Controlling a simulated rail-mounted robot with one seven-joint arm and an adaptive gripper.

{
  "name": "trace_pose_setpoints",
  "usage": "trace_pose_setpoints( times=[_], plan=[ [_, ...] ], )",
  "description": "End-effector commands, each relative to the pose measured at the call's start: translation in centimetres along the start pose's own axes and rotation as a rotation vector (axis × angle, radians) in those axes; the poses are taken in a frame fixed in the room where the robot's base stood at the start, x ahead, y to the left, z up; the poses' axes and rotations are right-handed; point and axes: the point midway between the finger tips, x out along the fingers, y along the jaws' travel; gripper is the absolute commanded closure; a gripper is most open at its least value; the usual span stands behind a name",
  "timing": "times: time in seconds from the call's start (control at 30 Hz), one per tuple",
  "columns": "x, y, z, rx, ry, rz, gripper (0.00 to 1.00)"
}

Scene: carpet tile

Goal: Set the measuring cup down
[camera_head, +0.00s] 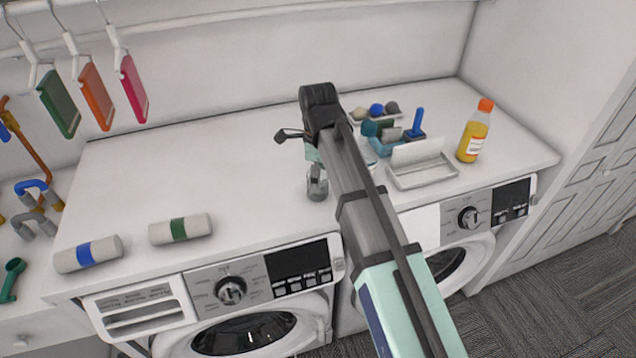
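My arm reaches in from the lower right over the white counter (262,205). Its dark wrist is above the middle of the counter. My gripper (313,160) is below the wrist and mostly hidden behind the arm, so its fingers cannot be made out. A small grey, glassy piece (317,184) shows just left of the arm, below the wrist. I cannot tell whether it is the measuring cup or part of the gripper, or whether it touches the counter. No other measuring cup is clearly seen.
Two rolled cloths, blue-banded (88,254) and green-banded (180,229), lie front left. Bare counter lies left of the arm. Hanging cards (96,95) are upper left.

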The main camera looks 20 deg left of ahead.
Motion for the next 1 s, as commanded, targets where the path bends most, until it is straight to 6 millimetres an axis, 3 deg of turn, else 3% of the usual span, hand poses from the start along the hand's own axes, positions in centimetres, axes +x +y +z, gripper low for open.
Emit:
trace_pose_setpoints(
  times=[0.3,0.5,0.7,1.0],
  plan=[
    [-5.7,-0.2,0.1,0.0,-0.001,-0.003,0.16],
    [-8.2,-0.1,0.1,0.0,0.0,-0.001,0.16],
    [-9.3,0.0,0.0,0.0,0.0,0.0,0.16],
    [-9.3,0.0,0.0,0.0,0.0,0.0,0.16]
  ],
)
